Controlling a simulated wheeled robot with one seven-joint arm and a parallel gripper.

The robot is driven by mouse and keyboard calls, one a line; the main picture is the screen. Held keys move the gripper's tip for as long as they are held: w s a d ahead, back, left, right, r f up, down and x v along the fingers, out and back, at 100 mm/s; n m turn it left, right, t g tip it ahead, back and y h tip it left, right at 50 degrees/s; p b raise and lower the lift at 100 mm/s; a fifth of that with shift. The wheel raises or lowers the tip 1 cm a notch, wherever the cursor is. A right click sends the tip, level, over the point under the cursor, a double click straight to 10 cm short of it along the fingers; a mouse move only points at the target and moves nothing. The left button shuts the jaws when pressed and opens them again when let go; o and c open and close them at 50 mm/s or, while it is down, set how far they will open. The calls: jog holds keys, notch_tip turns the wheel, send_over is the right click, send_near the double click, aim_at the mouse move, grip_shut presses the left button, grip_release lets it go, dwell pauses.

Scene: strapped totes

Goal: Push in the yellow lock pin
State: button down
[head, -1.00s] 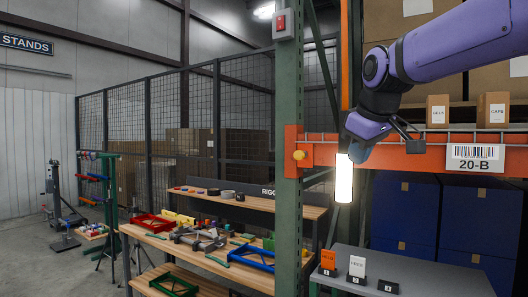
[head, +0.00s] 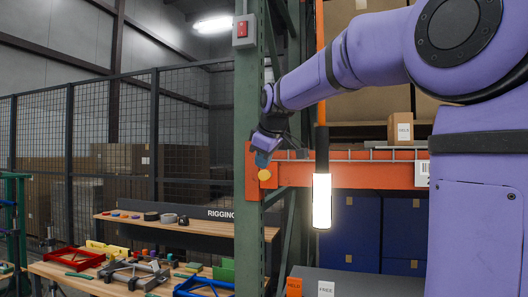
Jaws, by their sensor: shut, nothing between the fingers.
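The yellow lock pin (head: 264,175) is a round yellow knob on the orange beam end, where the orange beam (head: 300,174) meets the green rack upright (head: 247,110). My gripper (head: 262,160) is shut and empty. It points down, and its fingertips are just above the pin in the picture. Whether they touch the pin cannot be told. The pin's face shows; how far it stands out from the beam is hard to judge from this view.
A lit lamp tube (head: 322,200) hangs right of the pin. A small carton (head: 401,128) stands on the shelf, and blue bins (head: 370,228) sit below the beam. A red switch box (head: 244,30) is on the upright. A workbench with tools (head: 130,272) is at lower left.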

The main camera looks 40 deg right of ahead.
aim_at(267, 171)
jog(key=w+d+f, duration=0.2)
jog(key=w+f, duration=0.1)
jog(key=w, duration=0.1)
jog(key=shift+d+f, duration=0.4)
jog(key=shift+w+d, duration=0.5)
jog(key=w+d, duration=0.2)
jog(key=d, duration=0.1)
jog(key=shift+w, duration=0.1)
jog(key=shift+r, duration=0.2)
